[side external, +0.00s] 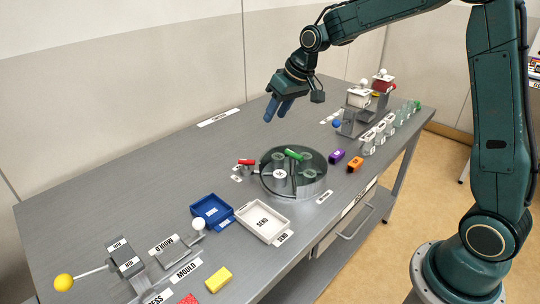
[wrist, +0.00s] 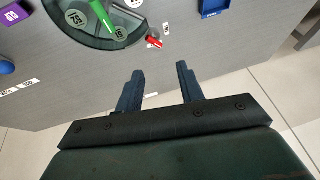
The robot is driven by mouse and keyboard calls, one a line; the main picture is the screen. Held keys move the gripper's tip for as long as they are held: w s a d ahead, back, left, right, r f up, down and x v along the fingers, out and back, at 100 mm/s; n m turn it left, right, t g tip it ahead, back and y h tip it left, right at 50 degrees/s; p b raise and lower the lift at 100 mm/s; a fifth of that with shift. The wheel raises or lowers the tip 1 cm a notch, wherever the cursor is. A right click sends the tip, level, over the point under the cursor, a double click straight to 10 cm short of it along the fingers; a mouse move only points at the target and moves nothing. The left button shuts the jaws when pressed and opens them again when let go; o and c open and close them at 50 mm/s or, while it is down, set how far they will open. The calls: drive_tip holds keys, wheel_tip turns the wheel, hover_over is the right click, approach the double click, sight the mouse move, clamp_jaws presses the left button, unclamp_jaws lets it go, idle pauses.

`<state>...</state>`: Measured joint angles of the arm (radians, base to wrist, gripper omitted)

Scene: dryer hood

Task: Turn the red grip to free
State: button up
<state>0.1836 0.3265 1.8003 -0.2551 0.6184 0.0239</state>
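The red grip (side external: 246,162) is a small red handle on a little metal mount, standing on the table just left of the round clear hood in the side view. It also shows in the wrist view as a small red piece (wrist: 154,42) beside the hood's edge. Small labels lie near it, too small to read. The round hood (side external: 322,178) has a green handle (side external: 294,154) on top. My gripper (side external: 278,112) is above the table, behind and above the red grip, with its fingers apart and nothing between them. The fingers also show in the wrist view (wrist: 158,82).
A blue tray (side external: 198,210) and a white SEND tray (side external: 284,209) stand in front of the hood. Purple (side external: 336,156) and orange (side external: 355,164) blocks lie to its right, with several glass jars beyond. The table's back left is clear.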

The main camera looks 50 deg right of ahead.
sight(247, 164)
drive_tip(key=s+a+r, duration=0.1)
drive_tip(key=s+r, duration=0.4)
drive_tip(key=s, duration=0.2)
drive_tip(key=shift+s+a, duration=0.2)
drive_tip(key=shift+a, duration=0.15)
drive_tip(key=shift+r, duration=0.1)
drive_tip(key=w+d+f+n+g+y, duration=0.1)
drive_tip(key=w+d+f+n, duration=0.2)
drive_tip(key=w+f, duration=0.3)
drive_tip(key=w+d+f+n+g+y, duration=0.1)
drive_tip(key=w+d+f+n, duration=0.3)
drive_tip(key=w, duration=0.5)
drive_tip(key=shift+w+f+y, duration=0.3)
drive_tip(key=shift+f+y, duration=0.1)
drive_tip(key=shift+f, duration=0.55)
drive_tip(key=shift+f, duration=0.1)
drive_tip(key=shift+s+x, duration=0.2)
drive_tip(key=shift+x, duration=6.6)
